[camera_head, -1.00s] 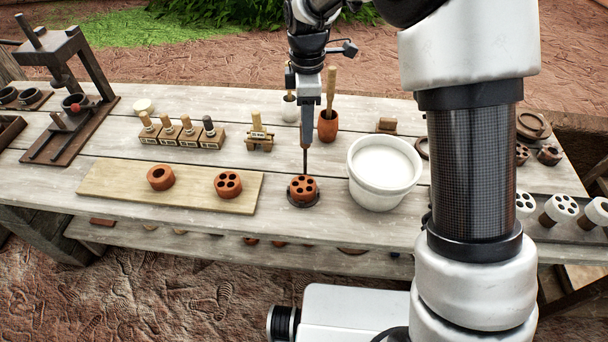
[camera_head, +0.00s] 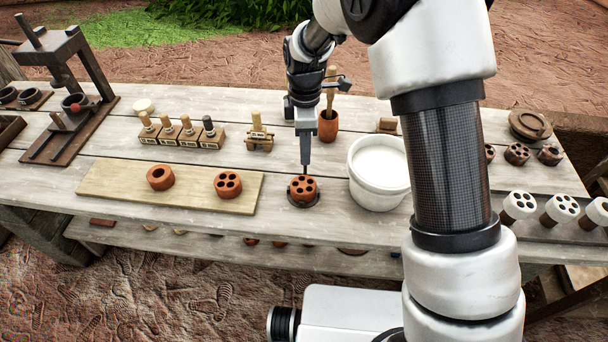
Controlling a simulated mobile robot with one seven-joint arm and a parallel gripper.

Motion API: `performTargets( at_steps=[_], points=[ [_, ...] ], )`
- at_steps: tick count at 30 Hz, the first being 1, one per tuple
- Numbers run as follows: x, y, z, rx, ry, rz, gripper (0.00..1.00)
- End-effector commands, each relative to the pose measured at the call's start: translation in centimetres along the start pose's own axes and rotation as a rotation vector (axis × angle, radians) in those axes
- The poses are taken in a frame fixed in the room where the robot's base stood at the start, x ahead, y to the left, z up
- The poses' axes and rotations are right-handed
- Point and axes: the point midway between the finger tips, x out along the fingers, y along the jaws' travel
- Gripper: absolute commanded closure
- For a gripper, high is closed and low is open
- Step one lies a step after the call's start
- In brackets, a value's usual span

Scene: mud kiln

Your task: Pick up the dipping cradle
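The dipping cradle (camera_head: 303,206) appears to be the small dark round base on the table, with a thin upright stem at its middle. A reddish clay piece with several holes (camera_head: 299,194) sits on it. My gripper (camera_head: 306,158) points straight down above the clay piece, around or right beside the stem. Only a short length of stem shows below the fingertips. The fingers are seen edge-on and small, so I cannot tell whether they are open or touch the stem.
A white bucket of pale liquid (camera_head: 373,196) stands close on the right. A wooden board (camera_head: 120,183) with two clay pieces lies left. The table front is clear.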

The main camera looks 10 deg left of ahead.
Motion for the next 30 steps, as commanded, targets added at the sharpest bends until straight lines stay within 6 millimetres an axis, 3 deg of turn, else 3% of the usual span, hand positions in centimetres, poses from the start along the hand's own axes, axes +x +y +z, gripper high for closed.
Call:
performTargets(
  at_steps=[1,6,14,30],
  points=[
    [0.0,0.0,0.0,0.0,0.0,0.0,0.76],
    [0.0,0.0,0.0,0.0,0.0,0.0,1.0],
    [-0.4,0.1,0.0,0.0,0.001,0.002,1.0],
    [-9.2,0.1,0.0,0.0,0.001,0.004,1.0]
  ],
)
